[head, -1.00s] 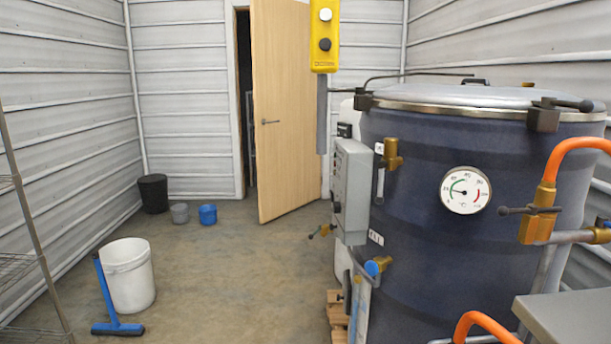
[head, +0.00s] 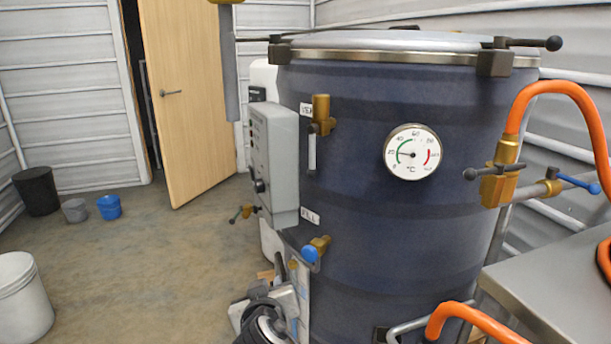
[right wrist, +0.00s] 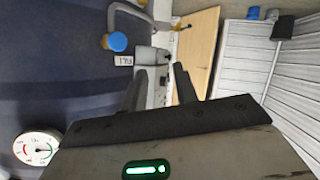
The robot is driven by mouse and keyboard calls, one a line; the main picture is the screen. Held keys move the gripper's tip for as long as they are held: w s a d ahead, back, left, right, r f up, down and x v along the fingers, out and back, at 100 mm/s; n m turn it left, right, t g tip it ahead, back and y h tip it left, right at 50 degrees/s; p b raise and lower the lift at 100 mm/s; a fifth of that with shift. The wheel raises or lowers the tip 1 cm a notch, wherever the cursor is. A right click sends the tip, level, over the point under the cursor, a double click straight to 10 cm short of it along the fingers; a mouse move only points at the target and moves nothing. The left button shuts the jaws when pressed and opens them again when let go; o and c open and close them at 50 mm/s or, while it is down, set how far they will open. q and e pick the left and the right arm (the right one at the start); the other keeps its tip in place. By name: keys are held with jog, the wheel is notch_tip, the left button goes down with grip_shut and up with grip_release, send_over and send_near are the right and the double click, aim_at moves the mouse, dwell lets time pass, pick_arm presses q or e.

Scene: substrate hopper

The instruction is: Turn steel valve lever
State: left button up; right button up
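The grey steel lever (head: 312,153) hangs straight down from the brass valve (head: 320,112) high on the dark blue tank, beside the grey control box. I cannot make this lever out in the right wrist view. My right gripper (head: 272,290) is low at the front of the tank, below the blue-knobbed valve (head: 310,253) and well below the lever. In the right wrist view my right gripper (right wrist: 160,88) has its two dark fingers apart with nothing seen between them. The blue knob (right wrist: 115,41) and FILL label lie beyond them. My left gripper is not in view.
The control box (head: 272,160) juts from the tank's left side. A brass valve (head: 499,178) with a dark handle, an orange hose (head: 560,92) and a steel table (head: 555,275) stand on the right. Floor at left is open, with a white bucket (head: 22,300) and smaller buckets.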

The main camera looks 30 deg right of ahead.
jog(key=w+d+r+m+h+b, duration=0.1)
jog(key=w+r+m+h, duration=0.15)
jog(key=r, duration=0.35)
jog(key=w+d+r+m+h, duration=0.1)
jog(key=d+r+m+h, duration=0.15)
jog(key=r, duration=0.35)
jog(key=m+g+h, duration=0.3)
jog(key=m+h, duration=0.1)
jog(key=m, duration=0.1)
send_near(311, 157)
jog(key=p+x, duration=0.1)
jog(key=x, duration=0.9)
jog(key=shift+w+d, duration=0.2)
jog(key=shift+d, duration=0.1)
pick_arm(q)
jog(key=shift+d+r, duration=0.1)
pick_arm(e)
grip_shut()
